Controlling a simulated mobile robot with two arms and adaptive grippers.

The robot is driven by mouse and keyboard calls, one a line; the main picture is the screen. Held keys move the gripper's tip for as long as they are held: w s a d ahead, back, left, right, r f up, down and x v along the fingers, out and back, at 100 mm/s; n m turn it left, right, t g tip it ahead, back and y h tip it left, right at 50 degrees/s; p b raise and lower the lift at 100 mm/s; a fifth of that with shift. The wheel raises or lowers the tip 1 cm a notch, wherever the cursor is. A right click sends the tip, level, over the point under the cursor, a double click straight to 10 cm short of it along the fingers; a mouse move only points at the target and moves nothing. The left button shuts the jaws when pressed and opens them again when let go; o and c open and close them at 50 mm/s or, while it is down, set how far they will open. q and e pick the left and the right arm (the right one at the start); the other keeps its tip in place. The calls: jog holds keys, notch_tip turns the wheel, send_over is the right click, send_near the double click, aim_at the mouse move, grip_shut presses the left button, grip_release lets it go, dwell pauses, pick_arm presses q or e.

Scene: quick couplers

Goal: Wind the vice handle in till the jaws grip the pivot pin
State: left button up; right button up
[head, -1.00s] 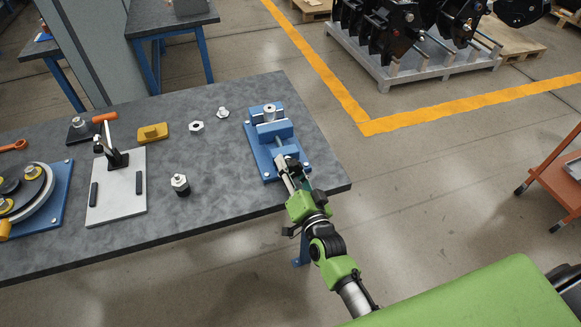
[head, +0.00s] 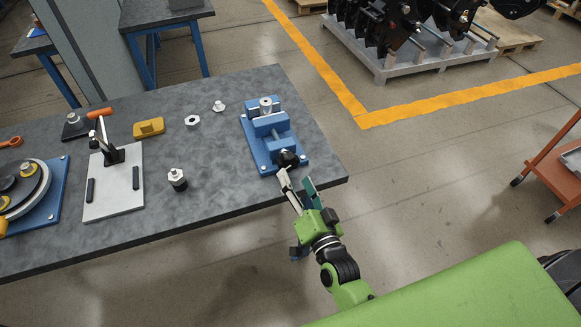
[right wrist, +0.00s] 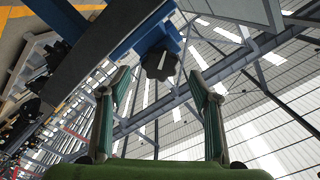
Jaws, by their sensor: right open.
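The blue vice (head: 255,153) stands near the right end of the grey table. Its dark lobed handle (head: 287,158) is at the end facing me; it also shows in the right wrist view (right wrist: 161,62). The silver pivot pin (head: 265,103) stands upright at the jaws at the vice's far end. Whether the jaws touch it is too small to tell. My right gripper (head: 296,179) is open and empty, just short of the handle and apart from it. In the right wrist view its fingers (right wrist: 160,78) stand either side of the handle's line. My left gripper is out of view.
On the table (head: 225,180) are a toggle clamp on a white plate (head: 113,205), a yellow block (head: 149,128), a nut (head: 192,120) and a dark fitting with a hex top (head: 177,179). The table's right edge is close beside the vice.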

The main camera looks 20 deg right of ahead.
jog(key=shift+s+d, duration=0.1)
jog(key=shift+s, duration=2.1)
jog(key=s+a+f+n+g+y, duration=0.1)
jog(key=s+f+n+g, duration=0.4)
jog(key=f, duration=1.1)
jog(key=s+a+f+n+g, duration=0.1)
jog(key=s+f+g, duration=0.45)
jog(key=f, duration=1.05)
jog(key=s+d+f+n+g, duration=0.1)
jog(key=s+d+f+g, duration=0.1)
jog(key=s+f, duration=0.4)
jog(key=s+d+f+n+g+h+b, duration=0.1)
jog(key=s+f, duration=0.4)
jog(key=s, duration=0.8)
jog(key=s+d+f+n+g, duration=0.2)
jog(key=s+d+f, duration=0.3)
jog(key=s, duration=0.4)
jog(key=shift+s+f+n+g+h+b, duration=0.3)
jog(key=shift+s+f+g, duration=0.1)
jog(key=shift+f+g, duration=0.4)
jog(key=shift+w, duration=0.1)
